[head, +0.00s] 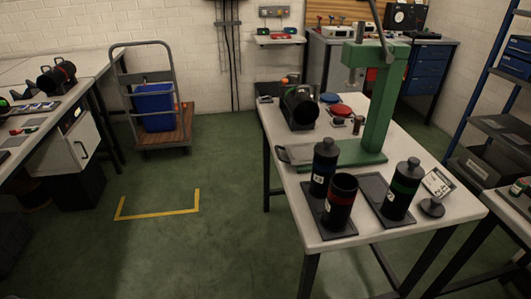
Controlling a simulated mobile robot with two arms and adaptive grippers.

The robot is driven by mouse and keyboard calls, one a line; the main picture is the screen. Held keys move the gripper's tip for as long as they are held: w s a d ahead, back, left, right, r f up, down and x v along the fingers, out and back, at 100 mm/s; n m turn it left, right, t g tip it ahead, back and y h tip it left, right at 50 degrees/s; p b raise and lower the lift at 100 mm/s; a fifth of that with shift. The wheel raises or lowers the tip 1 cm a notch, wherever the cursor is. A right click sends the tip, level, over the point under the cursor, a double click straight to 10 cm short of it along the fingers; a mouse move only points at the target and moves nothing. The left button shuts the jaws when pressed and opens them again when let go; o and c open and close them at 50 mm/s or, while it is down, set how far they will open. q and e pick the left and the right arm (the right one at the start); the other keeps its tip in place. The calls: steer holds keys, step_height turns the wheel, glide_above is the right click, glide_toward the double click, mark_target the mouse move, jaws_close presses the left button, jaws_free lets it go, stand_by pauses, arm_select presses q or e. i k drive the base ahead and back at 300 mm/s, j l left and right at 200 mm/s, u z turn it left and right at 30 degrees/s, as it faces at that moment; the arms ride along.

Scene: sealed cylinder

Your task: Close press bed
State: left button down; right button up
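A green press (378,110) stands on the white table (345,232) at the right. Its upright column and arm rise from a flat green base (352,167). A grey plate with a handle-like loop (294,154) lies at the left end of the base; I cannot tell whether it is part of the press bed or whether the bed is open. A black bottle with a blue band (324,168) stands in front of the base and hides part of it. Neither of my grippers is in view.
On the table, an open black cylinder with a red band (340,203) and a green-banded bottle (403,188) stand on dark plates. A black cylinder lies in a holder (300,107) behind. A cart with a blue bin (154,106) stands at the back left.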

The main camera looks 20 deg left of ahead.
mark_target(300, 154)
steer(key=i, duration=0.45)
steer(key=i+l+u, duration=0.1)
steer(key=i, duration=0.3)
